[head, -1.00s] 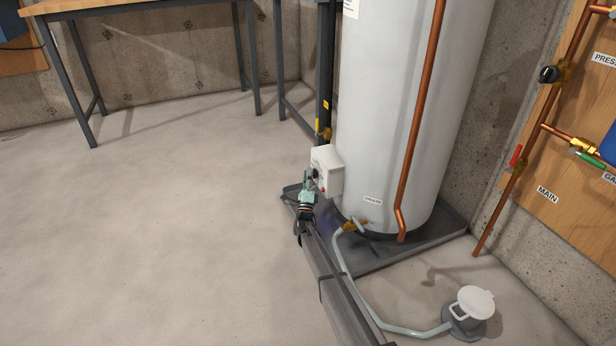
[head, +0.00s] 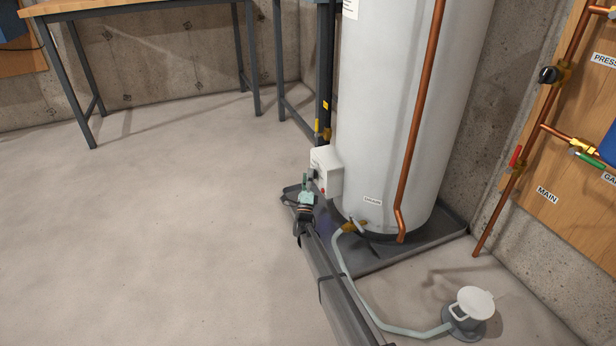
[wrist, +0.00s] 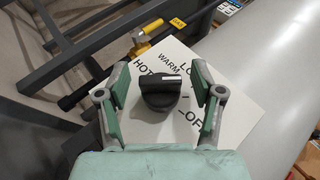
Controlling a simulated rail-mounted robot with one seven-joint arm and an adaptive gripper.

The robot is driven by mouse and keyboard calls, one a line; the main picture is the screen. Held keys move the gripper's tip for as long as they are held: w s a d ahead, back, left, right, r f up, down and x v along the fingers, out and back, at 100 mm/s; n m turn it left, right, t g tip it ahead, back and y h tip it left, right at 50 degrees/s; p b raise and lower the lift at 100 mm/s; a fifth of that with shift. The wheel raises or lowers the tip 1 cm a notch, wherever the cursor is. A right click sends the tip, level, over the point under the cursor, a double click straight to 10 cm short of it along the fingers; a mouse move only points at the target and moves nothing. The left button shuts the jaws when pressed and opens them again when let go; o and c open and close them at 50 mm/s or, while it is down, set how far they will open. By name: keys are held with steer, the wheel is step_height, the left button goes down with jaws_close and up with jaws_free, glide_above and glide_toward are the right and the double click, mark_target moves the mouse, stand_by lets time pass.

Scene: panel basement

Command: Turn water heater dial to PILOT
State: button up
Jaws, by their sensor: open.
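The water heater (head: 385,110) is a tall white tank with a white control box (head: 332,178) low on its left. The black dial (wrist: 158,97) is on the box's white face, its raised grip bar lying nearly level across the picture. Lettering around it reads HOT, WARM, a partly covered "LO", and OFF. No PILOT label is readable. My gripper (head: 306,188) is just in front of the box. In the wrist view my gripper (wrist: 160,78) is open, with green-padded fingers left and right of the dial and visible gaps to it.
A grey drain pan (head: 445,232) lies under the tank, with a brass drain valve (head: 354,227) and pale hose (head: 357,290) near my arm. A yellow-handled valve (head: 318,128) and dark posts stand behind the box. Open floor (head: 150,220) lies left.

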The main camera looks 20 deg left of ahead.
steer(key=v, duration=1.1)
steer(key=shift+s+f, duration=0.25)
steer(key=shift+d, duration=0.1)
